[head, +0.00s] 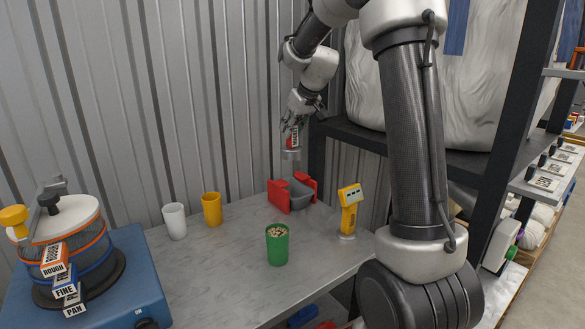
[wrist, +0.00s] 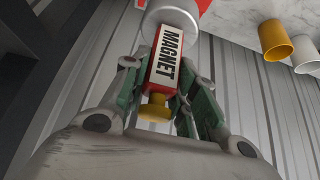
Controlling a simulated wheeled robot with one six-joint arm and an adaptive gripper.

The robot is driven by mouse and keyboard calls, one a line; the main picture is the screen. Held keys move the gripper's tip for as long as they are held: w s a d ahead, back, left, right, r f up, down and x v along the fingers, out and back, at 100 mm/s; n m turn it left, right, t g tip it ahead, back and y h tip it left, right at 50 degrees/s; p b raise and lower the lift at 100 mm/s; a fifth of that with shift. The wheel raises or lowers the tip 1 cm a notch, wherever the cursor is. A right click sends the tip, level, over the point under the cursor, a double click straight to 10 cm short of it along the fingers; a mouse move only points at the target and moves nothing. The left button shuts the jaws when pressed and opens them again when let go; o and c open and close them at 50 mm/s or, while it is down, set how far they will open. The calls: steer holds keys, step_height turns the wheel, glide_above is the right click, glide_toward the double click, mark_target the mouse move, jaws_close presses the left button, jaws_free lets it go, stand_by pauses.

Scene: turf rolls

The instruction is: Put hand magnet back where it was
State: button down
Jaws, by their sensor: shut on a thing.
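The hand magnet (wrist: 168,57) has a red body with a white MAGNET label, a yellow knob at one end and a grey round part at the other. My gripper (wrist: 160,92) is shut on its body in the wrist view. In the head view my gripper (head: 295,121) holds the hand magnet (head: 293,138) upright in the air, grey end down, above the back right of the table. Below it, apart from it, stands a red holder with a grey trough (head: 279,197). I cannot tell which spot the magnet came from.
On the grey table (head: 215,265) stand a white cup (head: 174,221), a yellow cup (head: 212,209), a filled green cup (head: 277,246) and a yellow handheld device (head: 349,211). A sieve machine (head: 75,245) is at left. A dark shelf frame (head: 490,165) stands right; the corrugated wall is behind.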

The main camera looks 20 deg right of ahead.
mark_target(295, 145)
step_height(295, 145, down, 8)
steer(key=shift+r, duration=0.15)
stand_by(0.4)
steer(key=c, duration=1.1)
jaws_free()
steer(key=shift+f, duration=0.2)
steer(key=s+a+r, duration=0.1)
steer(key=s+r, duration=0.5)
steer(key=s, duration=0.3)
steer(key=s+a+r, duration=0.1)
steer(key=s+r, duration=0.4)
steer(key=s, duration=0.4)
steer(key=s+f, duration=0.1)
steer(key=s, duration=0.6)
steer(key=s+f+m+g, duration=0.1)
steer(key=s, duration=0.7)
steer(key=s+f+m+g+h, duration=0.1)
steer(key=s, duration=0.6)
steer(key=shift+s+a+f, duration=0.2)
steer(key=shift+a+f, duration=0.05)
steer(key=shift+a, duration=0.1)
